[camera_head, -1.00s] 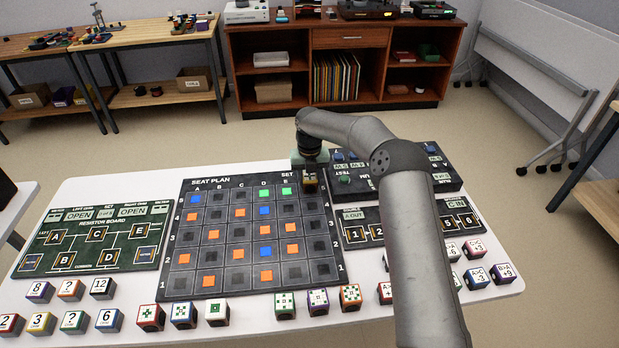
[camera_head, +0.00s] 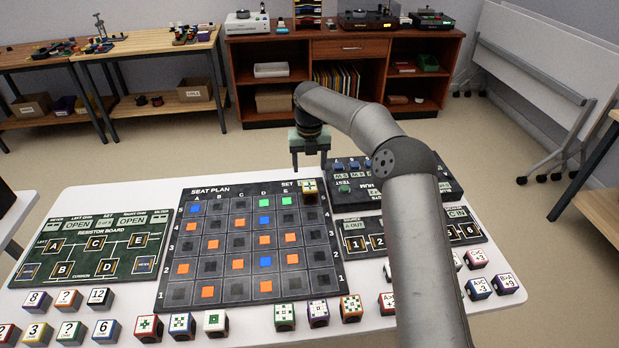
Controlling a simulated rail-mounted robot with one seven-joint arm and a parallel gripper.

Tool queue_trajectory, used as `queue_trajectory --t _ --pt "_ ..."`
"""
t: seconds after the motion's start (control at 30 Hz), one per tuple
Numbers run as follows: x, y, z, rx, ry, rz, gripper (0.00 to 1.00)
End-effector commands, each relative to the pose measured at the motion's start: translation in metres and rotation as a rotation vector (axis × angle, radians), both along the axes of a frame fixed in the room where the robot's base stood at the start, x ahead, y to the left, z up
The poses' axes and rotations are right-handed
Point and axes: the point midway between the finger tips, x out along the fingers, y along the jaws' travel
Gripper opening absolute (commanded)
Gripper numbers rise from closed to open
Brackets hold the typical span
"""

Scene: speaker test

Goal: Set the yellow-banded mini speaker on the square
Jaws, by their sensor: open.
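A small cube with a yellow band and a dark green pattern on its pale top, seemingly the yellow-banded mini speaker (camera_head: 309,187), sits upright on the top right square of the dark seat plan board (camera_head: 345,290). The square under it is mostly hidden by the cube. My gripper (camera_head: 309,166) is open and empty just above and behind the cube in the picture, its two fingers pointing down. A gap shows between the fingers, and they look clear of the cube.
The board's other squares hold orange, blue, green or dark tiles. A resistor board (camera_head: 95,246) lies left, and a dark button panel (camera_head: 445,189) lies right, close to the cube. Several patterned cubes (camera_head: 284,317) line the table's front. My arm covers part of the right side.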

Motion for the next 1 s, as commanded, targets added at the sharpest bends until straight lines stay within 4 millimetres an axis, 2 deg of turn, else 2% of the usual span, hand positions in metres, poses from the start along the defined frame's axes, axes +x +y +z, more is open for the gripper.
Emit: queue_trajectory --t 0.13,0.4,0.47,0.57,0.67,0.77,0.87,0.97,1.0 --pt "0.000 0.000 0.018 0.000 0.000 0.000 0.61" --pt "-0.002 0.000 0.026 -0.002 0.000 -0.012 0.61" --pt "-0.007 0.000 0.033 -0.010 -0.005 -0.053 0.61" --pt "-0.028 -0.003 0.053 -0.035 -0.023 -0.218 0.61" --pt "-0.066 -0.016 0.078 -0.068 -0.052 -0.516 0.61" --pt "-0.115 -0.043 0.097 -0.091 -0.087 -0.901 0.61" --pt "-0.169 -0.077 0.109 -0.095 -0.121 -1.321 0.61" --pt "-0.228 -0.113 0.113 -0.077 -0.144 -1.766 0.61" --pt "-0.254 -0.127 0.113 -0.064 -0.146 -1.951 0.61"
